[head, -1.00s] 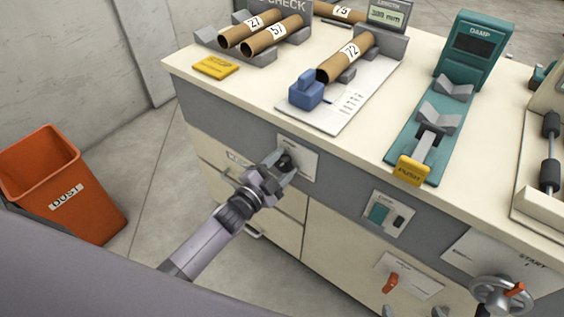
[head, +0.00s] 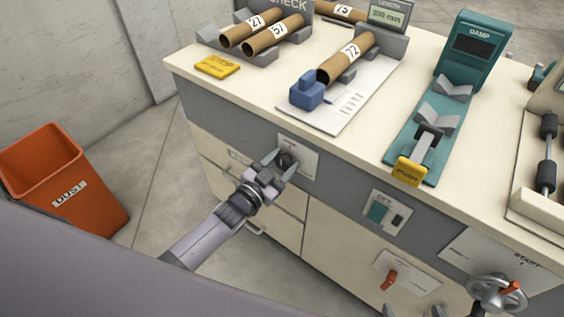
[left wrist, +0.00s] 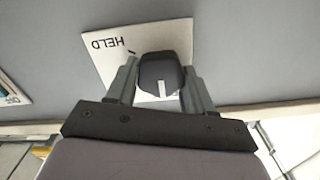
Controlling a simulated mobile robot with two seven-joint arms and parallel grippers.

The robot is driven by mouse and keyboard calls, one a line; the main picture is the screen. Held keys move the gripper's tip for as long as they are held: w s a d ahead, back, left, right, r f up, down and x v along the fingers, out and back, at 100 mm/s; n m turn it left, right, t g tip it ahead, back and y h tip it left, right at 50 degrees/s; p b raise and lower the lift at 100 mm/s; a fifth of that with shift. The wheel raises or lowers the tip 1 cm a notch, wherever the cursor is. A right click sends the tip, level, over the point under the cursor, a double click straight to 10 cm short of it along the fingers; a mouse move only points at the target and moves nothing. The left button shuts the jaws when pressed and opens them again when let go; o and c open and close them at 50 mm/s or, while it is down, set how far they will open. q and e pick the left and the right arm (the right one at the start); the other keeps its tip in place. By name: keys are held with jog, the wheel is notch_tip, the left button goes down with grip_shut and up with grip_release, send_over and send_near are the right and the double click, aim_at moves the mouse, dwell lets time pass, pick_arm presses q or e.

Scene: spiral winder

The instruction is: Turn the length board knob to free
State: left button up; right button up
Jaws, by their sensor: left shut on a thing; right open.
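The length board knob (head: 287,160) is a dark knob on a white plate (head: 308,163) on the cabinet's grey front band, below the length board (head: 352,105). In the left wrist view the knob (left wrist: 163,72) shows a white mark, and its plate (left wrist: 104,60) reads HELD, upside down. Any other label on the plate is hidden or unreadable. My left gripper (head: 279,166) is shut on the knob, one finger on each side; the fingers also show in the left wrist view (left wrist: 162,88). My right gripper (head: 413,311) is open at the bottom edge, only its fingertips showing.
A blue block (head: 307,90) and tube 72 (head: 340,66) sit on the length board. An orange dust bin (head: 75,205) stands left. A switch plate (head: 386,213), red lever (head: 389,280) and handwheel (head: 497,293) are on the front to the right.

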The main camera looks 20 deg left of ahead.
dwell(0.3)
pick_arm(q)
jog(key=o, duration=1)
jog(key=shift+c, duration=0.2)
jog(key=shift+s, duration=0.1)
jog(key=v, duration=0.7)
jog(key=shift+p, duration=0.4)
jog(key=s+a+n+g+y+p, duration=0.1)
jog(key=s+n+g+y+p, duration=0.1)
jog(key=s, duration=0.7)
jog(key=s+a+f+n+g+y+p, duration=0.1)
jog(key=s+n+g+y+p, duration=0.1)
jog(key=s, duration=0.7)
jog(key=n+g, duration=0.1)
jog(key=g, duration=0.1)
jog(key=shift+s+a+f+g, duration=0.25)
jog(key=shift+a+f+g, duration=0.05)
